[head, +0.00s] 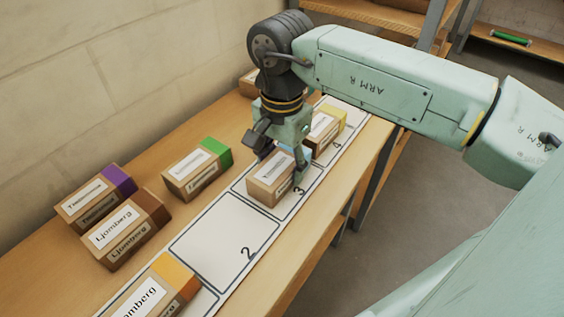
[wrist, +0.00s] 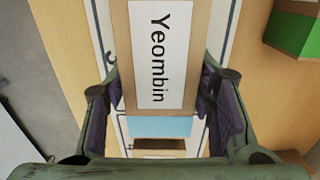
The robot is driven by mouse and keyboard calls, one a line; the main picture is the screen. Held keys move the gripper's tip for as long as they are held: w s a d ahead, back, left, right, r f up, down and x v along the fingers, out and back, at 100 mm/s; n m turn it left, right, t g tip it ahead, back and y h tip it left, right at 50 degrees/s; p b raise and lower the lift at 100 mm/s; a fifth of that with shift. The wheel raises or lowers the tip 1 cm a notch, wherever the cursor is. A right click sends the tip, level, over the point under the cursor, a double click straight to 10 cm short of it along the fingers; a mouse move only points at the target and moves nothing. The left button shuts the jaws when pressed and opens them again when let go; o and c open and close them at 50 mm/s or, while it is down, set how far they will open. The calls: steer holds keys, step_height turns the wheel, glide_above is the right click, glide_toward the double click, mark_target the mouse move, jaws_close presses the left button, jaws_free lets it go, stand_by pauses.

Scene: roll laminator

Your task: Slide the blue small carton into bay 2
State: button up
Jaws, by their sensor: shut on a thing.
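The blue small carton (head: 266,188) is a brown box with a white label and a light blue end. It sits in bay 3 (head: 299,206) of the white strip. In the wrist view the carton (wrist: 157,55) shows the label "Yeombin" and its blue band. My gripper (head: 281,162) is over the carton, shut on it with one finger on each side; the fingers (wrist: 160,92) flank it in the wrist view. Bay 2 (head: 222,243), an outlined square marked 2, is empty. Whether the carton touches the strip is hard to tell.
An orange-ended carton (head: 160,288) stands on the near side of bay 2. A yellow-ended carton (head: 325,128) is by bay 4. Green (head: 197,173), brown (head: 128,232) and purple (head: 95,197) cartons stand left of the strip. A wall is behind them; the table edge is right.

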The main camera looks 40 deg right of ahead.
mark_target(230, 232)
steer(key=c, duration=0.5)
steer(key=shift+s+a+b, duration=0.3)
steer(key=shift+s+a, duration=0.45)
steer(key=shift+a, duration=1.6)
steer(key=shift+s+a+b, duration=0.25)
steer(key=shift+s+a, duration=0.55)
steer(key=shift+a, duration=1.6)
steer(key=shift+s+a+b, duration=0.3)
steer(key=shift+s+a, duration=0.45)
steer(key=shift+a, duration=1.6)
steer(key=shift+c, duration=0.2)
steer(key=o, duration=1.3)
steer(key=shift+o, duration=0.5)
steer(key=o, duration=0.4)
steer(key=shift+r+p, duration=1.85)
steer(key=shift+r, duration=1.15)
